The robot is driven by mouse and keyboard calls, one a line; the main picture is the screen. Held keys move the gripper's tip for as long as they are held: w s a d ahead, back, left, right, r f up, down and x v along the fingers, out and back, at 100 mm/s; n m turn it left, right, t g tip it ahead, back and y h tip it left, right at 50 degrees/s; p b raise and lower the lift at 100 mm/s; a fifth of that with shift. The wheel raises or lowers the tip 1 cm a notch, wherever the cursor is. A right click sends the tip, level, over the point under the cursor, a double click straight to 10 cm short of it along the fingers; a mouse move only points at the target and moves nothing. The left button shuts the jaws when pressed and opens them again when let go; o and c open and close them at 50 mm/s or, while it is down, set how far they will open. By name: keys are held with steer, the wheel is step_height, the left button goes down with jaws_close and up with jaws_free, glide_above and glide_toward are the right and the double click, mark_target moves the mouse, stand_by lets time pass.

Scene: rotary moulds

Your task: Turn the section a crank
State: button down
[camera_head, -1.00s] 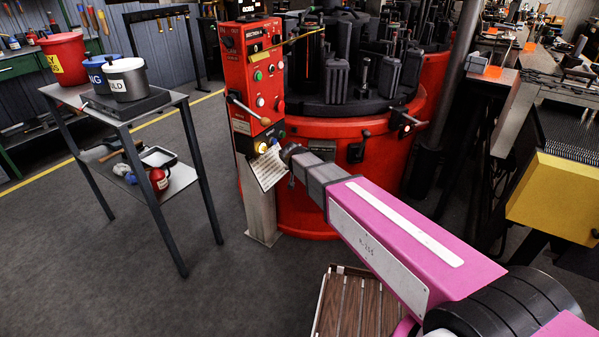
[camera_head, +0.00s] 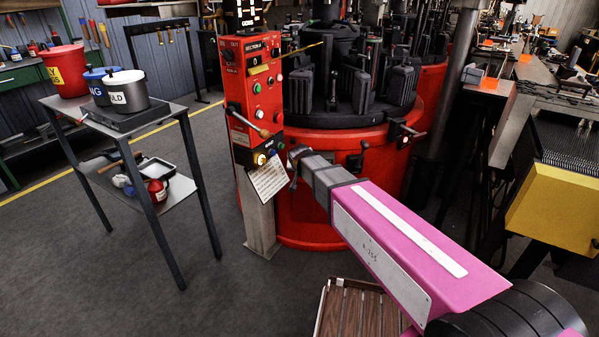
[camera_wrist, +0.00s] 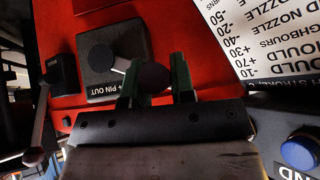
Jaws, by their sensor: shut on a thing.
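The red section A control panel (camera_head: 256,95) stands left of my arm in the head view, with a lever and several buttons. My gripper (camera_wrist: 153,80) shows in the wrist view with its two dark green fingers on either side of a dark round knob (camera_wrist: 153,76). The knob is on a short light rod from a dark square block (camera_wrist: 113,58) on the red surface, above a "+ PIN OUT" label. In the head view my gripper (camera_head: 295,158) is beside the panel's lower right edge, and its fingers are hard to make out.
A printed sheet (camera_head: 269,180) hangs below the panel and also fills the wrist view's upper right. A blue button (camera_wrist: 299,152) is at lower right. Another lever (camera_wrist: 42,115) is at left. The red drum (camera_head: 315,200) stands behind my gripper. A cart (camera_head: 185,110) is left.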

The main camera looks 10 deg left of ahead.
steer(key=shift+d, duration=0.1)
steer(key=c, duration=1)
jaws_free()
steer(key=shift+o, duration=0.2)
steer(key=v, duration=1.1)
steer(key=shift+f, duration=0.1)
steer(key=s+d+f+g, duration=0.2)
steer(key=d+f, duration=0.3)
steer(key=d, duration=0.8)
steer(key=s+d+f+m+g+h, duration=0.1)
steer(key=s+d+f+g, duration=0.2)
steer(key=d, duration=1.1)
steer(key=s+d+f+g, duration=0.2)
steer(key=s+d+f, duration=0.3)
steer(key=d, duration=0.9)
step_height(320, 180, down, 2)
steer(key=shift+s+f+m+g+h, duration=0.2)
steer(key=shift+s+m+g+h, duration=0.1)
steer(key=shift+g, duration=0.1)
